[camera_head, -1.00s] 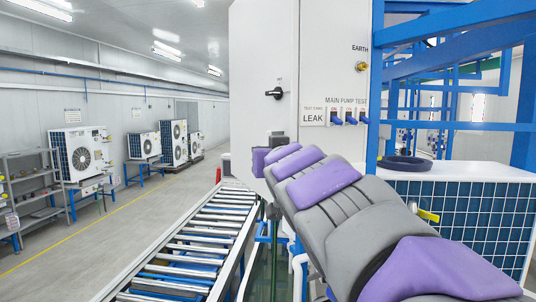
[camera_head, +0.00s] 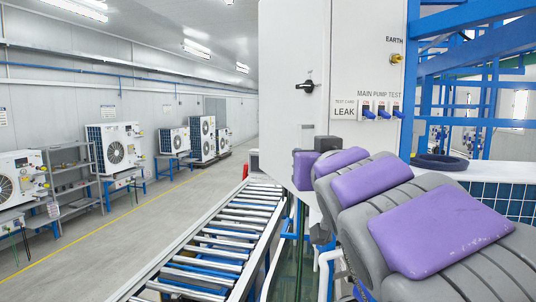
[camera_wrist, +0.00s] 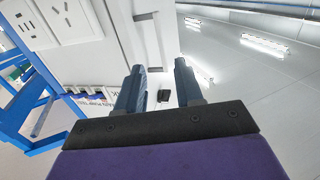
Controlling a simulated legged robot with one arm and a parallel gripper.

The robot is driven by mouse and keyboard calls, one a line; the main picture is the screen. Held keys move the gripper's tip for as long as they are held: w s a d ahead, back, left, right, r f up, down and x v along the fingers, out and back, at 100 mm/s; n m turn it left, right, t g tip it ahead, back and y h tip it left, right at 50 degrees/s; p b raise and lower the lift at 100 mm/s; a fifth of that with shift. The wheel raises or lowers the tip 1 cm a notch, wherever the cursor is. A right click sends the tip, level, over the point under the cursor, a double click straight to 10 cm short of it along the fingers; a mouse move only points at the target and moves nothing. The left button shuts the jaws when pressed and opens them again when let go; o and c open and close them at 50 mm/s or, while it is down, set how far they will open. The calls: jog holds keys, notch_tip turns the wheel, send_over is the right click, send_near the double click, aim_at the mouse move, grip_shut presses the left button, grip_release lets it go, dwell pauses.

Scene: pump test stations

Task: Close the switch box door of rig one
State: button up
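The white switch box (camera_head: 350,60) of the test station stands at the upper middle of the head view. Its door appears to be the tall white panel (camera_head: 285,60) on the left, standing open, with a black rotary handle (camera_head: 308,86). My arm reaches up from the lower right, and its purple-padded end is in front of the panel's lower part. The fingertips are hidden there. In the wrist view my gripper (camera_wrist: 159,72) has two separated fingers with nothing held between them. A small black thing (camera_wrist: 165,95) shows beyond the fingers; I cannot tell if it is the handle.
A roller conveyor (camera_head: 225,240) runs along the left of the station. A blue frame (camera_head: 470,70) and a pump unit with a black ring (camera_head: 438,162) stand right. Blue switches (camera_head: 383,113) are on the box front. Shelves (camera_head: 75,180) line the far left; the aisle is clear.

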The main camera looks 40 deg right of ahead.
jog(key=v, duration=0.7)
jog(key=shift+s+a, duration=0.2)
jog(key=shift+a, duration=0.05)
